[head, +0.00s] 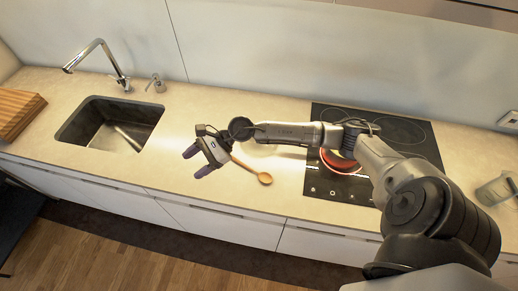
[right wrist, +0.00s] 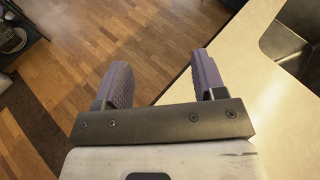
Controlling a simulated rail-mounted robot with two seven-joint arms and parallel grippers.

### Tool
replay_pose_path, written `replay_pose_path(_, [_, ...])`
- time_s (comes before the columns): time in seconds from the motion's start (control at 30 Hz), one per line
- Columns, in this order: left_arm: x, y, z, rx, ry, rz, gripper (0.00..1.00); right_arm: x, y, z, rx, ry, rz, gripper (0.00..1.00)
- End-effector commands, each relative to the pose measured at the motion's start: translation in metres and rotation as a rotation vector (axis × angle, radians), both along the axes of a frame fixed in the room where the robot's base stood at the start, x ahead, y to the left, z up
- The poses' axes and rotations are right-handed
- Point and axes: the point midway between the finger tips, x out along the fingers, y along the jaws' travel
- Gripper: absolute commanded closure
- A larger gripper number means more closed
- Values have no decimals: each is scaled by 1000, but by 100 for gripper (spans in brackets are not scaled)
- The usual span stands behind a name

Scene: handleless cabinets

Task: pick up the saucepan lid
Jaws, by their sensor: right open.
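My right gripper (head: 195,163) is open and empty, over the front part of the counter left of the wooden spoon. Its two purple fingers stand wide apart in the right wrist view (right wrist: 163,80), with wood floor and the counter edge below. I cannot make out the saucepan lid for certain. A pale round thing (head: 257,149) lies on the counter, partly hidden behind my right forearm; I cannot tell whether it is the lid. A red round thing (head: 338,162) shows on the cooktop, also partly covered by my arm. My left gripper is not in view.
A wooden spoon (head: 264,178) lies near the counter's front. The sink (head: 84,119) with its tap (head: 115,72) is to the left, beyond it a wooden board (head: 17,108). The black cooktop (head: 418,139) and a glass jug (head: 493,191) are to the right. Counter between sink and spoon is clear.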

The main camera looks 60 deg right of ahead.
Motion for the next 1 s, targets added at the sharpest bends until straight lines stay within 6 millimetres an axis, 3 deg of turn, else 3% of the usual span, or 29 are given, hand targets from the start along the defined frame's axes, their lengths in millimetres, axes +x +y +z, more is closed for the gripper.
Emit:
replay_pose_path(0.03, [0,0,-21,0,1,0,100,5,-30,-25,-182,-28,68,36])
replay_pose_path(0.2, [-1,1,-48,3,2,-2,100,2,-135,-60,-690,-1,278,36])
replay_pose_path(0.3, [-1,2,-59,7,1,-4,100,-7,-193,-63,-897,67,362,36])
replay_pose_path(0.43, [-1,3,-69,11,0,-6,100,-21,-250,-58,-1068,164,435,36])
replay_pose_path(0.5, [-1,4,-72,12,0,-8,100,-27,-269,-54,-1123,206,461,36])
replay_pose_path(0.63, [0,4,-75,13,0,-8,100,-35,-290,-54,-1175,258,488,36])
replay_pose_path(1.0, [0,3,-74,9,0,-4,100,-38,-295,-110,-1187,275,498,36])
